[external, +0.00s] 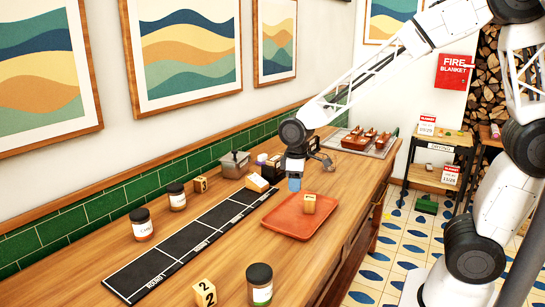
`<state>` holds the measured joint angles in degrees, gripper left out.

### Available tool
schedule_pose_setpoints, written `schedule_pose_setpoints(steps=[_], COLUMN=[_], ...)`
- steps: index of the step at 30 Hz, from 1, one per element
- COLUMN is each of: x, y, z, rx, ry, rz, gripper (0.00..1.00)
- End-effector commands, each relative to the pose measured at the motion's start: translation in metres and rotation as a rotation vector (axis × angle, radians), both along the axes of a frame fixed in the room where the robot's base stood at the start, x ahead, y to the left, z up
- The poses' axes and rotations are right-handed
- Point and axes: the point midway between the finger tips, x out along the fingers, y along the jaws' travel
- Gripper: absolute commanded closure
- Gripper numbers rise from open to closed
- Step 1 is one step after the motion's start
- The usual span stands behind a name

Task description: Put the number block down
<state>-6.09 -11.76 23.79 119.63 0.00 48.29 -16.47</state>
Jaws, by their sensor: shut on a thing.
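My gripper (294,182) points down above the back left part of an orange-red tray (283,228). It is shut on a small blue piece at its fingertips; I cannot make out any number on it. A tan number block (309,204) stands upright on the tray, just right of and below my fingertips and apart from them; its mark is too small to read. A tan block marked 2 (205,293) stands at the front of the counter. A tan block marked 3 (200,184) stands near the green tiles. A black mat (160,263) with marked rounds lies left of the tray.
Jars stand near the wall (142,224) and at the front (260,284). A tan and cream piece (257,183) sits at the mat's far end. A grey lidded container (235,164) stands behind. Bare counter lies between mat and tray.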

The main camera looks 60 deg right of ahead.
Motion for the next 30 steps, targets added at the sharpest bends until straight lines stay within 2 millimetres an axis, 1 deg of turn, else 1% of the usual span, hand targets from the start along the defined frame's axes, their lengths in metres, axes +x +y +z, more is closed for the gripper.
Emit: schedule_pose_setpoints(steps=[5, 12, 15, 18, 27, 30], x=[-0.001, 0.0, 0.0, 0.0, 0.0, 0.0], y=[0.0, 0.0, 0.0, 0.0, 0.0, 0.0], z=[-0.017, -0.049, -0.058, -0.061, -0.062, -0.066], rx=[-0.001, 0.0, -0.001, 0.0, 0.0, 0.0], ry=[0.004, 0.003, 0.002, 0.001, 0.001, 0.002], rz=[0.0, 0.0, 0.0, 0.0, -0.001, -0.001], gripper=[0.81, 0.81, 0.81, 0.81, 0.81, 0.81])
